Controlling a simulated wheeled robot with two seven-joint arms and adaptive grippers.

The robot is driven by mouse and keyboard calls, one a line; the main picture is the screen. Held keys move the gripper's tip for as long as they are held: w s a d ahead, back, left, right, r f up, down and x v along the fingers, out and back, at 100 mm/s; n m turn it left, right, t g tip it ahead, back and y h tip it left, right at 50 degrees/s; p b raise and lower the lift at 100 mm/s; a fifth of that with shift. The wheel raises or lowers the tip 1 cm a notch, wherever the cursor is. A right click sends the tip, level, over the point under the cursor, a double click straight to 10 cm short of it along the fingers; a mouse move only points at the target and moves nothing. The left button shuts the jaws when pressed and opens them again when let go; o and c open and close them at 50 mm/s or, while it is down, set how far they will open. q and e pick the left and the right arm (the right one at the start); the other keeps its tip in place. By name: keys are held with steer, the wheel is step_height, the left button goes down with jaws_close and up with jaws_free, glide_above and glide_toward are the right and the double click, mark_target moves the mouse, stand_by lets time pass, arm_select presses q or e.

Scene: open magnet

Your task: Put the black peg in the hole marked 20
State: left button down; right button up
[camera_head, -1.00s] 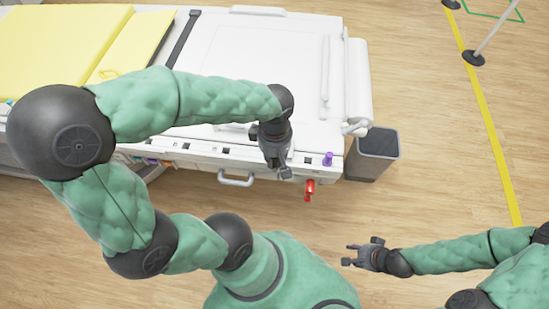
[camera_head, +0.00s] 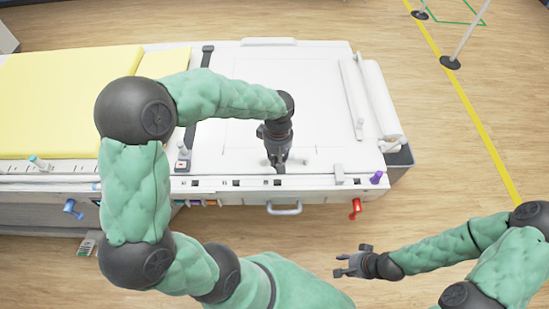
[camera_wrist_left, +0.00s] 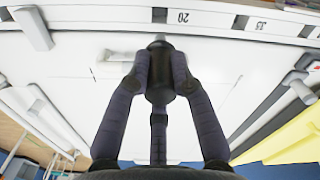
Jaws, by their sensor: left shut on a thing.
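My left gripper (camera_head: 278,158) is over the front part of the white bed top, its fingers pointing down toward the front rail (camera_head: 215,184). It is shut on the black peg (camera_wrist_left: 158,70), which shows between the dark fingers in the left wrist view. The peg appears apart from the hole. My right gripper (camera_head: 352,262) is open and empty above the floor.
A red handle (camera_head: 355,208) and a white pull handle (camera_head: 284,209) stick out in front. Yellow pads (camera_head: 70,100) cover the bed's left. Wooden floor lies right.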

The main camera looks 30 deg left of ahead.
arm_select(q)
steer(key=shift+d+f, duration=0.1)
steer(key=shift+f, duration=0.35)
steer(key=shift+f+b, duration=2.3)
steer(key=shift+f, duration=0.8)
steer(key=shift+f+b, duration=0.55)
steer(key=shift+f, duration=0.05)
steer(key=shift+f+b, duration=1.85)
steer(key=shift+f, duration=0.15)
steer(key=c, duration=1)
jaws_free()
steer(key=shift+r, duration=0.1)
